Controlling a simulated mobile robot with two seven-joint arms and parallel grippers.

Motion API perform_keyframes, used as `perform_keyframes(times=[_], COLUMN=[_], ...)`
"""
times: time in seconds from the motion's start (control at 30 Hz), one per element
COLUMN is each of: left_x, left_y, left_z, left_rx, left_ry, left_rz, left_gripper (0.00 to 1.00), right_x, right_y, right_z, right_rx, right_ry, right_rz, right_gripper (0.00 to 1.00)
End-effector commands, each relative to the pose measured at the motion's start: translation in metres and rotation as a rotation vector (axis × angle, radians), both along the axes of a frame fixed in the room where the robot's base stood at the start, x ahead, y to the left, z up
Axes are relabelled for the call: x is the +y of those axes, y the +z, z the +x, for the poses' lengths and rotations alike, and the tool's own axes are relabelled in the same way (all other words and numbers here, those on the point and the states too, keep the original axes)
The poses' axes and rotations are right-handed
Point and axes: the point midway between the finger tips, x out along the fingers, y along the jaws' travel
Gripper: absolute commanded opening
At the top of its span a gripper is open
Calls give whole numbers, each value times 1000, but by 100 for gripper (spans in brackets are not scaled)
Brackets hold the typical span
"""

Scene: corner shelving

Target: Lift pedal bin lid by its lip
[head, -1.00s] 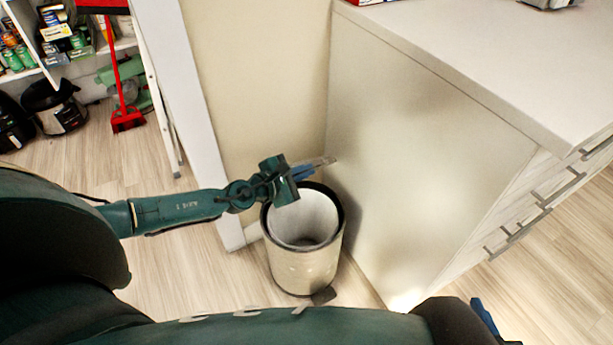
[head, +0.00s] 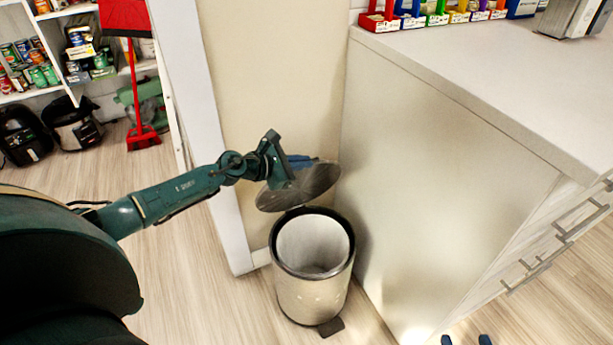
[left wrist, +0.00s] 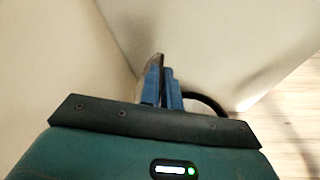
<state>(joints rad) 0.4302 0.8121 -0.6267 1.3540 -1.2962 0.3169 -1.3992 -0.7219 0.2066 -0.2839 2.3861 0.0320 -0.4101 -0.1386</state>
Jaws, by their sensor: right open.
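The pedal bin (head: 315,285) stands upright on the floor with its top uncovered and its inside showing. Its round grey lid (head: 315,185) is raised and tilted above the back rim. My left gripper (head: 300,162) is at the lid. In the left wrist view, its blue fingers (left wrist: 163,90) are close together with the lid's edge (left wrist: 150,72) between them. The bin's dark rim (left wrist: 208,102) curves behind the fingers there. The tips of my right gripper (head: 465,341) show apart and empty at the bottom edge of the head view, away from the bin.
A white cabinet (head: 440,190) with drawer handles stands close to the bin's right. A wall and white post (head: 195,100) are behind and left. Coloured bins (head: 435,18) line the countertop. A red broom (head: 140,130) and shelves stand at the back left. Floor left of the bin is clear.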

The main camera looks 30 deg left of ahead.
Motion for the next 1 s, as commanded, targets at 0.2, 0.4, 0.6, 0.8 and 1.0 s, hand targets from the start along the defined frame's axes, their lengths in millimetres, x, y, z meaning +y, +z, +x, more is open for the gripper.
perform_keyframes(times=[0.2, 0.4, 0.6, 0.8, 1.0], left_x=[19, 25, 25, 25, 24], left_y=[1, 4, 4, 4, 3], left_z=[12, 16, 16, 16, 16], left_rx=[-1, -1, -1, -1, 2], left_ry=[5, 5, 4, 4, 2], left_rz=[14, 15, 16, 16, 14], left_gripper=[0, 0, 0, 10, 26], right_x=[0, 1, 1, 1, 0], right_y=[-1, 1, 1, 1, 1], right_z=[6, 7, 7, 7, 7], right_rx=[-90, -115, -117, -117, -117], right_ry=[6, 5, 5, 5, 5], right_rz=[-1, 3, 2, 3, 3], right_gripper=[42, 42, 42, 42, 42])
